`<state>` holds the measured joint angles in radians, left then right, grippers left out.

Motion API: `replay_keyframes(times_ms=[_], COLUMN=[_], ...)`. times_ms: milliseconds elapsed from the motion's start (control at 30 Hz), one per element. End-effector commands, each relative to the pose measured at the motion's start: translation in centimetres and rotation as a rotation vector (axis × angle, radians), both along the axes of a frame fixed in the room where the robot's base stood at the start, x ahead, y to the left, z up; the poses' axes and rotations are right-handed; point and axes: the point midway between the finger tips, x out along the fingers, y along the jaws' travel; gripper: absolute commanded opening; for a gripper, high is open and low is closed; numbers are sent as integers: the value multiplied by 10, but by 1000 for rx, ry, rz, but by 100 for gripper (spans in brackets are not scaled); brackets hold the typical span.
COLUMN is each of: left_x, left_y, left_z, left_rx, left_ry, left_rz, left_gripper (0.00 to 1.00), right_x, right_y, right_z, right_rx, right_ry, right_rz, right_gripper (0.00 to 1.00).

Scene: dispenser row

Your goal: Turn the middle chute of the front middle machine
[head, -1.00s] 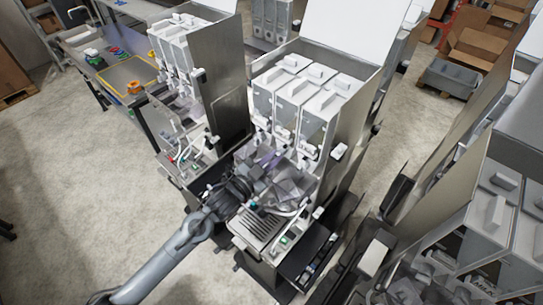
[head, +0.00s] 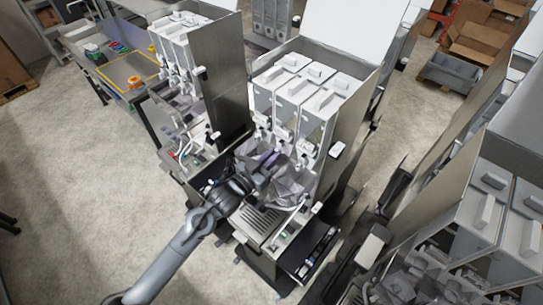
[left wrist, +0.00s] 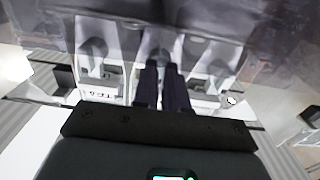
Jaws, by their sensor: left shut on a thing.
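The front middle machine (head: 345,110) stands at the centre of the head view, with three white-lidded canisters side by side and small white chutes below them. My left gripper (head: 270,163) is in front of it, below the canisters. In the left wrist view its two dark fingers (left wrist: 161,70) are close together, pointing at the middle chute (left wrist: 161,47), and are shut on it. Side chutes show to the left (left wrist: 95,50) and right (left wrist: 220,66) of the fingers. The finger contact is partly blurred by a see-through surface. My right gripper is not in view.
Another machine (head: 480,215) stands at the right. A drip grille (head: 257,218) lies below my gripper. The floor at left is open.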

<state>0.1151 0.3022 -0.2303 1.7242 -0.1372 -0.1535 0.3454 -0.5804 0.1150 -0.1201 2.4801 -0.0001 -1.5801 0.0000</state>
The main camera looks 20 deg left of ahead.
Motion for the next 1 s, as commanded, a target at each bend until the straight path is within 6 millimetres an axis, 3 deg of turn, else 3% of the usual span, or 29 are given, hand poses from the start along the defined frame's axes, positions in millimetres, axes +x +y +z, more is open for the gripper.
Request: replay_keyframes(times_ms=[200,233,400,767,1000], left_x=[0,0,0,-4,-33], left_y=[0,0,0,2,12], left_z=[0,0,0,-1,-4], left_rx=[1,1,1,2,3], left_ry=[0,0,0,0,0], left_rz=[0,0,0,1,-1], left_gripper=[0,17,38,38,38], right_x=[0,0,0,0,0], right_y=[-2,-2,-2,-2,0], right_z=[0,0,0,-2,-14], right_rx=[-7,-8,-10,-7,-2], right_ry=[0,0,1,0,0], right_rz=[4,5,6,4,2], right_gripper=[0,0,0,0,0])
